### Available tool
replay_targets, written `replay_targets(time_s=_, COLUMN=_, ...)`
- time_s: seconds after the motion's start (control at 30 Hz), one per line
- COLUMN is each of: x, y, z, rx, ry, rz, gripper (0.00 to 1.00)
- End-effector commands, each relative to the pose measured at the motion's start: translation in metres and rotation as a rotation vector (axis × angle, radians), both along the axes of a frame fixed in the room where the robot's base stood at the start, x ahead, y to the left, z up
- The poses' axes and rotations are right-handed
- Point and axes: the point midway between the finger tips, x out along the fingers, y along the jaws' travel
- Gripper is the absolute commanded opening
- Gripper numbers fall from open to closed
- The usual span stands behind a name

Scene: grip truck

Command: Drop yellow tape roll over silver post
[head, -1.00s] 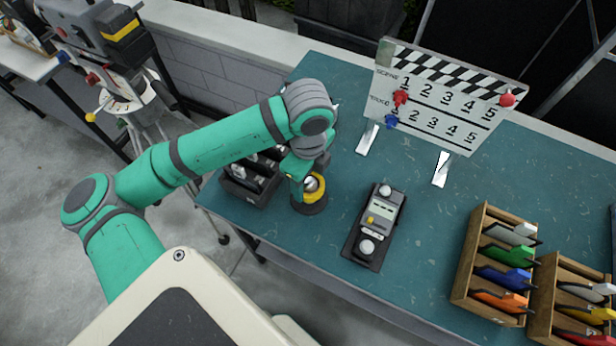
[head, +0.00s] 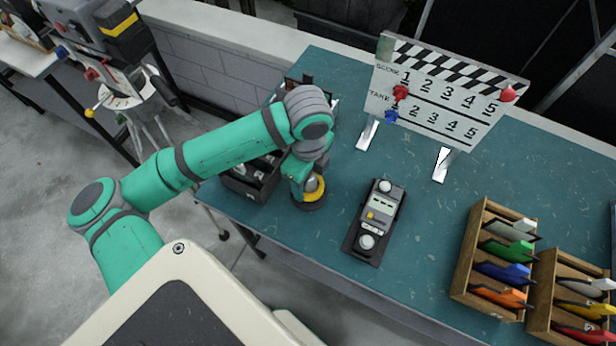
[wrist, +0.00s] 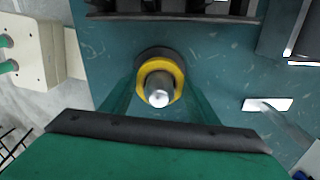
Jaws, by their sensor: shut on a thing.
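The yellow tape roll (wrist: 178,72) is a thick yellow ring. In the wrist view it surrounds the silver post (wrist: 159,98), whose bright round tip shows inside the ring. A dark round base (wrist: 155,53) shows just beyond the roll. In the head view the roll (head: 312,197) sits low around the post (head: 313,184), partly behind my wrist. My gripper (wrist: 160,82) has a finger on each side of the roll and is shut on it. The finger contact is partly hidden, and I cannot tell whether the roll rests on the base.
A black compartment tray (head: 250,187) stands just left of my gripper. A dark meter (head: 374,222) lies to the right. A clapperboard (head: 440,95) stands at the back, and wooden racks (head: 462,262) hold coloured pieces at right. The teal table (head: 425,215) is clear between meter and racks.

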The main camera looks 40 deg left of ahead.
Motion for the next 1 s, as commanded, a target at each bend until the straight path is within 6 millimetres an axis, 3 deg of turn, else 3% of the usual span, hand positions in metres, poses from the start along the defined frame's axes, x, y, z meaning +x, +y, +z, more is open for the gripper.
replay_targets(time_s=0.83, x=0.0, y=0.0, z=-0.022, rx=-0.001, ry=0.001, rz=0.0, gripper=0.32)
replay_targets(time_s=0.87, x=0.0, y=0.0, z=-0.021, rx=0.0, ry=0.001, rz=0.0, gripper=0.59)
replay_targets(time_s=0.9, x=0.0, y=0.0, z=-0.021, rx=0.0, ry=0.001, rz=0.0, gripper=0.69)
replay_targets(time_s=0.93, x=0.0, y=0.0, z=-0.021, rx=0.0, ry=0.001, rz=0.0, gripper=0.76)
replay_targets(time_s=1.0, x=0.0, y=0.0, z=-0.021, rx=0.0, ry=0.001, rz=0.0, gripper=0.76)
